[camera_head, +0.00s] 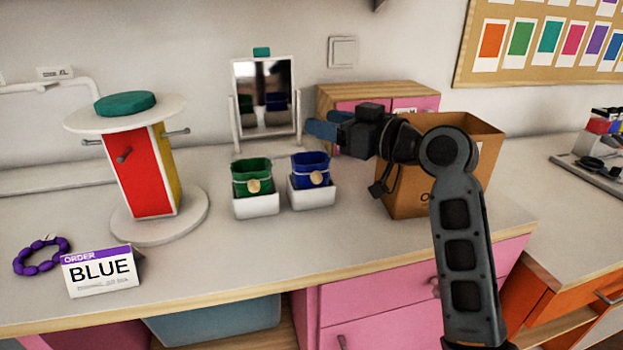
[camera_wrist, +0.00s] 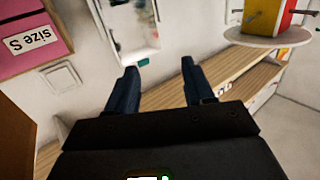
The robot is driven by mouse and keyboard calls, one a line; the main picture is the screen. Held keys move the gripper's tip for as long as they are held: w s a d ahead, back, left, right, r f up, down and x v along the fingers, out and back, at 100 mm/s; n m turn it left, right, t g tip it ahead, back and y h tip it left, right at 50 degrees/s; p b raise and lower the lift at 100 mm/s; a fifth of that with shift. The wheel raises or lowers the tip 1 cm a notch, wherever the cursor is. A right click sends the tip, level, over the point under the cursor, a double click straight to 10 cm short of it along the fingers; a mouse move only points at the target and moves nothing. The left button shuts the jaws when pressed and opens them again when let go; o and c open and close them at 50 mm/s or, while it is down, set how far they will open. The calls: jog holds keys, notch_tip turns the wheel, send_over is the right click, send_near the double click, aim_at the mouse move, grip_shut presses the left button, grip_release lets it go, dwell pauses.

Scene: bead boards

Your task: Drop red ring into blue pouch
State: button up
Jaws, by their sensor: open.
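The blue pouch (camera_head: 311,163) stands upright in a white holder (camera_head: 312,192) on the counter, its mouth facing up. My gripper (camera_head: 322,127) is above and slightly right of this pouch in the head view. Its blue fingers are apart with nothing between them, as the wrist view also shows (camera_wrist: 159,70). I see no red ring in either view. The stand with a red face (camera_head: 142,172) and a yellow face carries several pegs. No ring can be made out on the visible pegs, and its far sides are hidden. The stand also shows in the wrist view (camera_wrist: 262,16).
A green pouch (camera_head: 252,174) sits left of the blue one. A mirror (camera_head: 264,95) stands behind them. A cardboard box (camera_head: 408,192) is on the right, partly behind my arm. The front middle counter is clear.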

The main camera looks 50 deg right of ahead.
jog(key=s+d+r, duration=0.7)
jog(key=s+r, duration=0.1)
jog(key=r, duration=0.3)
jog(key=shift+s+d, duration=0.35)
jog(key=shift+d, duration=0.05)
jog(key=shift+s, duration=0.1)
